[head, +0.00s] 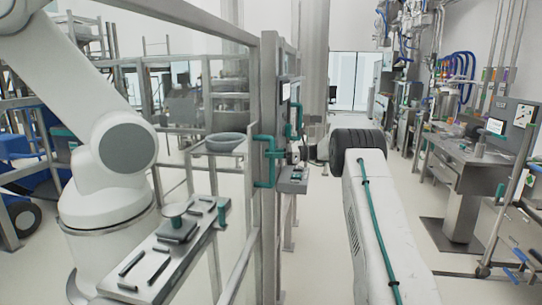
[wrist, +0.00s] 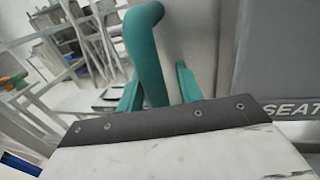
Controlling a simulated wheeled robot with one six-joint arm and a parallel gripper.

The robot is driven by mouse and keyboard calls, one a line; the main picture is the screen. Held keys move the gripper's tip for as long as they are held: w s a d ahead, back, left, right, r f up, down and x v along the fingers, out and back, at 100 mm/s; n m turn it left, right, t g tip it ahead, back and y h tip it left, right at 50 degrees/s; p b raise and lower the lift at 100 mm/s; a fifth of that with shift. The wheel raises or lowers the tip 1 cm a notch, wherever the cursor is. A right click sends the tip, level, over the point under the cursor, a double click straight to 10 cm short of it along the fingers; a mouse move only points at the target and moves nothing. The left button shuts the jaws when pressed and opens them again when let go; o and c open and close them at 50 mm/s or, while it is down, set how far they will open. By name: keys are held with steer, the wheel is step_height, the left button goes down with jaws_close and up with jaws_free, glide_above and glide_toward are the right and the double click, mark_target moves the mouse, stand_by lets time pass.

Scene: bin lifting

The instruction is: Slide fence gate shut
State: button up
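The fence gate's metal post (head: 269,95) stands mid-picture in the head view, with a teal handle (head: 265,172) on it. In the wrist view a thick teal handle bar (wrist: 146,35) curves down in front of a grey panel. My gripper (wrist: 160,88) shows two teal fingers beyond a dark plate, one on each side of the bar. The left finger looks close to the bar; a gap shows between the bar and the right finger. The fingers look open; contact is unclear. In the head view my arm (head: 372,215) reaches in from the lower right, and the fingertips cannot be made out.
A white robot arm (head: 118,150) stands behind the fence at left. A narrow metal bench (head: 160,262) with dark tools and a shelf with a grey bowl (head: 228,142) are nearby. A steel workbench (head: 468,160) lines the right. Floor is clear between my arm and that bench.

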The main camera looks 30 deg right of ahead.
steer(key=shift+s, duration=0.1)
steer(key=v, duration=0.7)
steer(key=shift+s+d, duration=0.15)
steer(key=shift+d, duration=0.2)
stand_by(0.4)
